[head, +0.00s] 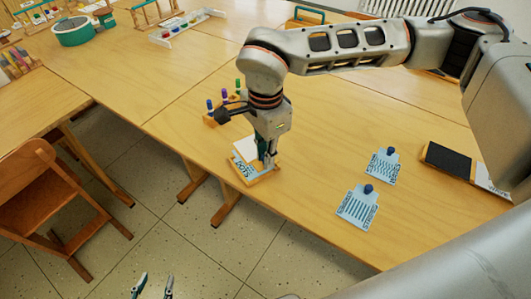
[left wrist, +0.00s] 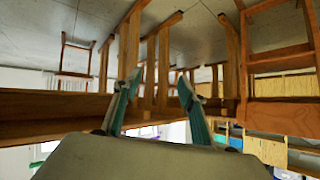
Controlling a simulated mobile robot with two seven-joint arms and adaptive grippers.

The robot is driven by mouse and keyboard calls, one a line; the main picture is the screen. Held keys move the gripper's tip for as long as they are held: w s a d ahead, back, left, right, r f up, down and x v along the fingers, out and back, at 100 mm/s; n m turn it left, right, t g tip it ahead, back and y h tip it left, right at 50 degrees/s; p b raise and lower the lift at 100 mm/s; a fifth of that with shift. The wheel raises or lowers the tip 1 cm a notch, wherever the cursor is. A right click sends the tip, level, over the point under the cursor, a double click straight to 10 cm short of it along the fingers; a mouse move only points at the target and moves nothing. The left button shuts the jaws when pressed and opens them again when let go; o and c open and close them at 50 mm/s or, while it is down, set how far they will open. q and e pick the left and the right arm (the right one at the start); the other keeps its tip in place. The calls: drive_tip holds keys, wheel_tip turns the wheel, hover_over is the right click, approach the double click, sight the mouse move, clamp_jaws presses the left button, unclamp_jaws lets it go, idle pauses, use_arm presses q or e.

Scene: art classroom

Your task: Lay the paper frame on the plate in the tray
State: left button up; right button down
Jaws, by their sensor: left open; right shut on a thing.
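The tray (head: 266,180) is a low wooden-edged holder near the front edge of the table. A light-blue plate (head: 241,169) lettered DOTS shows in it. A white panel, apparently the paper frame (head: 245,148), is over the back of the tray, beside my right gripper; I cannot tell whether it touches the plate. My right gripper (head: 266,162) points down over the tray, shut on what looks like the frame; its fingers hide the contact. My left gripper (head: 152,287) is open and empty, low above the floor; its fingers also show apart in the left wrist view (left wrist: 158,95).
Two light-blue knobbed plates, STRIPES (head: 358,210) and WAVES (head: 383,168), lie to the right. A black panel (head: 448,159) with a white lettered part lies beyond them. A crayon holder (head: 215,117) stands behind the tray. A wooden chair (head: 62,200) is at left.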

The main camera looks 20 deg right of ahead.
wheel_tip(320, 180, down, 2)
drive_tip(key=shift+f+b, duration=0.1)
drive_tip(key=shift+b, duration=0.45)
wheel_tip(320, 180, down, 2)
drive_tip(key=shift+f+b, duration=0.1)
drive_tip(key=shift+b, duration=0.6)
drive_tip(key=shift+f, duration=0.65)
use_arm(q)
drive_tip(key=shift+s+a+f, duration=0.1)
drive_tip(key=shift+s+f, duration=0.05)
drive_tip(key=shift+f, duration=0.45)
drive_tip(key=shift+s+a+f, duration=0.1)
drive_tip(key=shift+s+f, duration=0.05)
drive_tip(key=shift+f, duration=0.45)
use_arm(e)
drive_tip(key=shift+f, duration=0.15)
use_arm(q)
drive_tip(key=shift+f, duration=0.1)
drive_tip(key=shift+w+r+p, duration=0.25)
drive_tip(key=shift+r+p, duration=0.1)
drive_tip(key=shift+r, duration=0.25)
drive_tip(key=shift+w+r+p, duration=0.25)
drive_tip(key=shift+r+p, duration=0.05)
drive_tip(key=shift+r, duration=0.3)
use_arm(e)
drive_tip(key=shift+f, duration=0.25)
drive_tip(key=c, duration=1.9)
unclamp_jaws()
drive_tip(key=shift+o, duration=0.3)
